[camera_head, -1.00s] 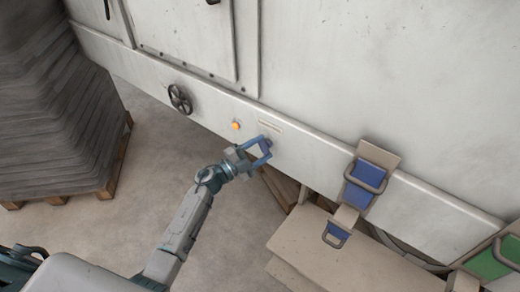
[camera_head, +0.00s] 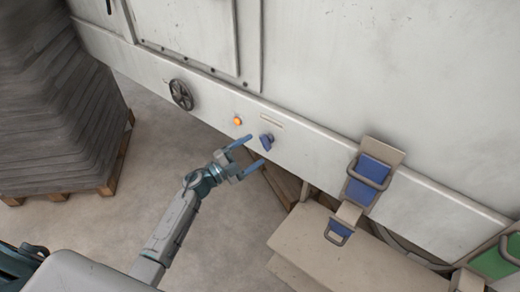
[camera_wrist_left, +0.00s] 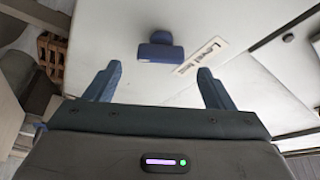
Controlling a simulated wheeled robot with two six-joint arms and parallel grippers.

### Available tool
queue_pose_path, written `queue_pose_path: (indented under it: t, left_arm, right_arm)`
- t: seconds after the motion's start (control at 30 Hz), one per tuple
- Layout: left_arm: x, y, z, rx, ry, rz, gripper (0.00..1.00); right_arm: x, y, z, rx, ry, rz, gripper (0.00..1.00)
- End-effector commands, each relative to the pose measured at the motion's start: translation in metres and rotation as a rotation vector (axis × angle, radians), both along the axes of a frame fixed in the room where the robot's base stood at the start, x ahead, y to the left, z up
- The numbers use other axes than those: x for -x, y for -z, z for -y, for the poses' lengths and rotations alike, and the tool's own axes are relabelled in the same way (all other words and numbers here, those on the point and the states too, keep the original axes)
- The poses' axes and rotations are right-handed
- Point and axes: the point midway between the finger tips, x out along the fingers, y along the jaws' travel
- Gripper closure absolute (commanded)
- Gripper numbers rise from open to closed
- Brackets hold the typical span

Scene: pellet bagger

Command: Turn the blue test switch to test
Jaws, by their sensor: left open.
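The blue test switch (camera_head: 266,141) is a small knob on the machine's pale lower panel, below and right of an orange lamp. In the left wrist view the switch (camera_wrist_left: 160,47) shows ahead of the fingers, with a label plate (camera_wrist_left: 201,57) beside it. My left gripper (camera_head: 252,153) is open and empty just in front of the switch, apart from it. Its two fingers also show in the left wrist view (camera_wrist_left: 158,88), spread wide with the switch beyond them. My right gripper is not in view.
An orange lamp (camera_head: 238,121) and a dark handwheel (camera_head: 181,95) sit left of the switch. A blue-padded latch (camera_head: 367,180) and a beige box (camera_head: 310,240) are at right. A stack of grey bags (camera_head: 55,110) on a pallet stands at left.

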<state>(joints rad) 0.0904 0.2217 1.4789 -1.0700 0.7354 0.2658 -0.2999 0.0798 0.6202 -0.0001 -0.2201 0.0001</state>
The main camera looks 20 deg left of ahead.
Motion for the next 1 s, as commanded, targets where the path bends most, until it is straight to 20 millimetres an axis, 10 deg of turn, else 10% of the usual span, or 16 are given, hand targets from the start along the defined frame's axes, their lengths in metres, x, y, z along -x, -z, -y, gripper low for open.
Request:
queue_pose_path:
  t: [0.33, 1.0]
  left_arm:
    - [0.044, 0.013, -0.036, -0.003, 0.001, 0.0, 0.24]
    - [0.048, 0.018, -0.043, 0.01, -0.013, -0.014, 0.24]
  right_arm:
    - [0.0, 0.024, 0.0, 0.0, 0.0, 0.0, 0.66]
    - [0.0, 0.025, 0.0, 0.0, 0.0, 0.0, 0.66]
